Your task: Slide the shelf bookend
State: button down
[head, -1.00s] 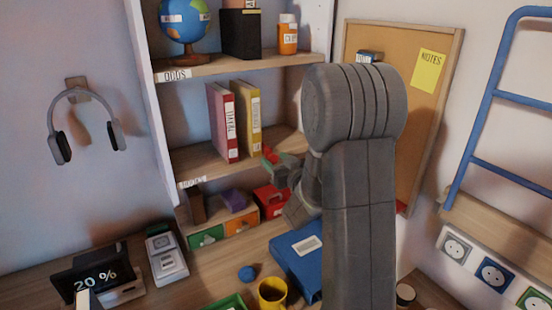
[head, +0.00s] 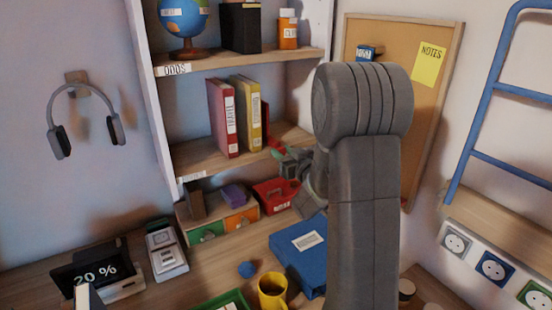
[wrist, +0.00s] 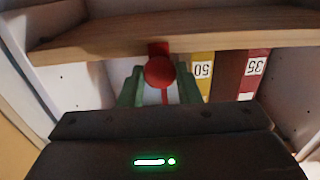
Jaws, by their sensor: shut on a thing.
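The red bookend (head: 266,116) stands on the middle shelf, just right of the yellow binder (head: 249,118). Its round red knob (head: 277,142) sticks out at the shelf's front edge. In the wrist view the knob (wrist: 159,72) sits between the two green fingers of my gripper (wrist: 159,88), with a red strip behind it. My gripper (head: 280,153) is shut on the knob. My arm hides part of the shelf's right end in the head view.
A red binder (head: 222,118) stands left of the yellow one. Below are a small drawer unit (head: 205,236), a red box (head: 272,195), a blue binder (head: 300,250) and a yellow mug (head: 272,290). A corkboard (head: 395,90) hangs at right.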

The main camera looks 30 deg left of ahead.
jog(key=w+d, duration=0.4)
jog(key=w, duration=0.4)
jog(key=shift+d, duration=0.1)
jog(key=c, duration=1.1)
grip_release()
jog(key=b+v, duration=0.2)
jog(key=v, duration=1.1)
jog(key=shift+s+d, duration=0.2)
jog(key=shift+d, duration=0.1)
